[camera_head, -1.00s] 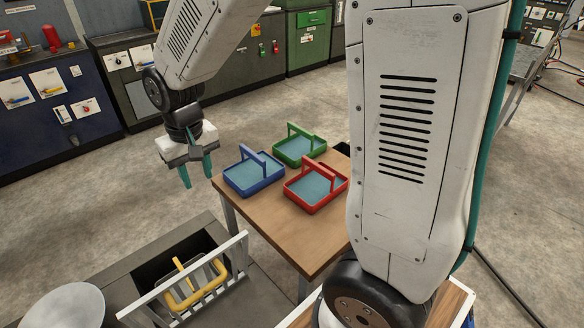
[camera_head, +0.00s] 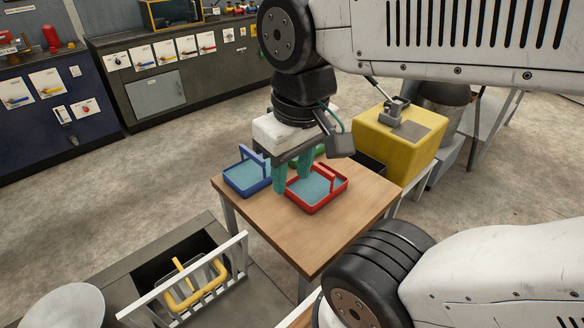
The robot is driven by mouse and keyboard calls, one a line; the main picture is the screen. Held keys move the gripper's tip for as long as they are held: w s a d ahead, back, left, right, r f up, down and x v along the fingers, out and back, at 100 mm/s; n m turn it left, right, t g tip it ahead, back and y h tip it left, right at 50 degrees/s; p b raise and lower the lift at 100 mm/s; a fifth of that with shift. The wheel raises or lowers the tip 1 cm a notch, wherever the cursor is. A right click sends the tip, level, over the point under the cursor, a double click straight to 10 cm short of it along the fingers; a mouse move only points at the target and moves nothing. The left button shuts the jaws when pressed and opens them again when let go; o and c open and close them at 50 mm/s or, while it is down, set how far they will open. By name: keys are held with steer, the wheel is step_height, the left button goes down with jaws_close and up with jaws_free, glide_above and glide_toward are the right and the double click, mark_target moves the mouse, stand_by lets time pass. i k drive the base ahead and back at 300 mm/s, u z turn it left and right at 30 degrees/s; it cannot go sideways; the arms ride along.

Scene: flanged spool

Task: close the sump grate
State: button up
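The sump grate (camera_head: 217,284) is a pale barred frame at the lower left, raised and tilted along the front of a dark floor opening (camera_head: 151,272). Behind its bars a yellow-handled basket (camera_head: 185,297) shows in the opening. My gripper (camera_head: 291,184) has two teal fingers that point down and stand apart, with nothing visible between them. It is above the wooden table, between the blue tray and the red tray, well up and to the right of the grate. Whether its fingertips touch a tray cannot be told.
The wooden table (camera_head: 290,229) carries a blue tray (camera_head: 246,176), a red tray (camera_head: 318,190) and a green tray (camera_head: 320,150) mostly hidden by my gripper. A yellow box (camera_head: 398,150) stands at the right. A pale round top (camera_head: 66,306) is left of the grate.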

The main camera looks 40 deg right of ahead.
mark_target(162, 294)
steer(key=k, duration=0.5)
steer(key=u, duration=2.4)
steer(key=k, duration=1.15)
steer(key=z, duration=1.75)
steer(key=i, duration=0.5)
